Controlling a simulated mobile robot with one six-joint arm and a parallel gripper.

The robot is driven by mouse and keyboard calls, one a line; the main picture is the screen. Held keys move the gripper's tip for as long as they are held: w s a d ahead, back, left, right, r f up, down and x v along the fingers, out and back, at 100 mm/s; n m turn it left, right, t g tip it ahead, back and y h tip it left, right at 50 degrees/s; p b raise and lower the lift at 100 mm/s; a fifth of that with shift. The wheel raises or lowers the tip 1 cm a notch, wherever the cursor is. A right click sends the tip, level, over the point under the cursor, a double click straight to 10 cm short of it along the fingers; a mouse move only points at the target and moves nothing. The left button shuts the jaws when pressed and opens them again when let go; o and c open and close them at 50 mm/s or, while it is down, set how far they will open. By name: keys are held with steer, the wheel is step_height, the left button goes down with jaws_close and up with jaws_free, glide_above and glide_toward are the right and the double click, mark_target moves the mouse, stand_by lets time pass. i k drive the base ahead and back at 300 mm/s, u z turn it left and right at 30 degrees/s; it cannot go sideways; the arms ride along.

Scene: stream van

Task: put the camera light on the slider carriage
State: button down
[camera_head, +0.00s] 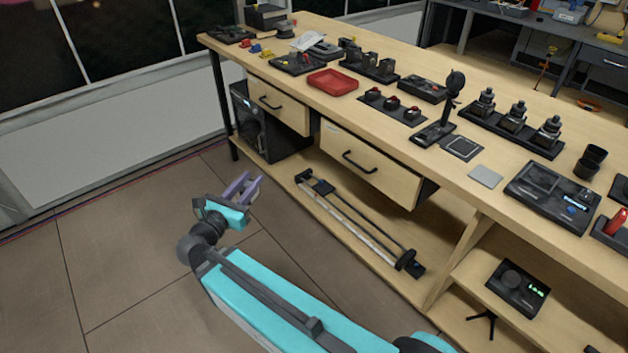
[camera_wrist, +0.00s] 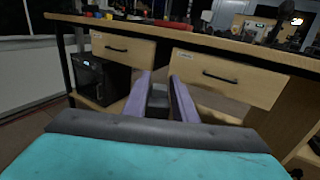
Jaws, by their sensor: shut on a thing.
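My gripper (camera_head: 243,188) has purple fingers and is out over the floor, left of the bench and short of the lower shelf. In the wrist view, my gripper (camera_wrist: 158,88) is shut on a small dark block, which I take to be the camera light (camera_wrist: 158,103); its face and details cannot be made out. In the head view the block is hardly visible. The slider (camera_head: 352,222), a long railed track, lies on the lower shelf. A dark block (camera_head: 320,186) on its far part may be the carriage; another dark piece (camera_head: 408,260) is at its near end.
Two drawers (camera_head: 368,165) (camera_head: 278,106) stick out from the bench above the slider. A black computer case (camera_head: 262,122) stands at left under the bench. The benchtop (camera_head: 450,178) holds many devices and a red tray (camera_head: 332,82). The floor (camera_head: 130,240) at left is clear.

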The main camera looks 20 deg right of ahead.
mark_target(327, 190)
steer(key=u, duration=0.7)
steer(key=i, duration=1.3)
steer(key=u, duration=0.3)
